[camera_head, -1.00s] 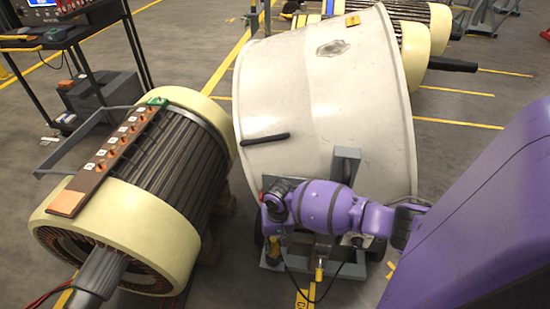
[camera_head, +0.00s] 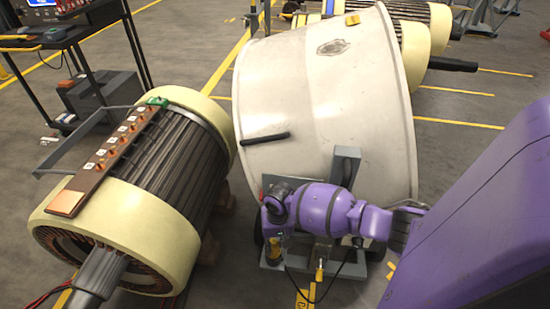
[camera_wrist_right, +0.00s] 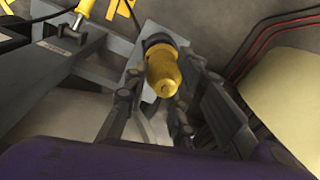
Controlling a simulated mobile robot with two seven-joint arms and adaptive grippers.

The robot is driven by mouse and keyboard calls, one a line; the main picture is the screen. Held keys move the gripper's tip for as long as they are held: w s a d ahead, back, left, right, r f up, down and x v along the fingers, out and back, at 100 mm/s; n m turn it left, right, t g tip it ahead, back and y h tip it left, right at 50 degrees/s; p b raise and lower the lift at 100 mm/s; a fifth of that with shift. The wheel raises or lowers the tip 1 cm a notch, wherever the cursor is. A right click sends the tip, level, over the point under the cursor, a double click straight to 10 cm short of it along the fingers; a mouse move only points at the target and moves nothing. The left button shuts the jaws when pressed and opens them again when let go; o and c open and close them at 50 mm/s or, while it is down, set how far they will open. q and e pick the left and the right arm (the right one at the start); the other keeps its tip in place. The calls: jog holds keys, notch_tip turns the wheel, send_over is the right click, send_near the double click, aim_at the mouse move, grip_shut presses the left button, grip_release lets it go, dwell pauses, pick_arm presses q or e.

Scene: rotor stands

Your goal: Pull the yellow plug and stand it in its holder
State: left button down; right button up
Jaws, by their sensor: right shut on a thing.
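The yellow plug (camera_wrist_right: 163,75) has a dark collar and sits between the two fingers of my right gripper (camera_wrist_right: 150,105) in the right wrist view. The gripper is shut on it. In the head view the plug (camera_head: 273,248) shows as a small yellow piece just below my right gripper (camera_head: 271,232), low on the grey frame in front of the large pale drum. I cannot tell whether it is still seated. A second yellow piece (camera_head: 319,271) stands to its right, near a black cable; I cannot tell if it is the holder. My left gripper is out of view.
The large pale drum (camera_head: 320,110) stands right behind my right arm. A cream-ended motor (camera_head: 120,215) lies close on the left. Grey frame bars (camera_wrist_right: 55,95) and a black cable are near the gripper. Floor at the lower right is partly open.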

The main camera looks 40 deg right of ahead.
jog(key=shift+f+b, duration=0.45)
jog(key=shift+f, duration=0.6)
jog(key=o, duration=1.2)
jog(key=shift+c, duration=0.2)
jog(key=r, duration=1.2)
jog(key=shift+s+d, duration=0.2)
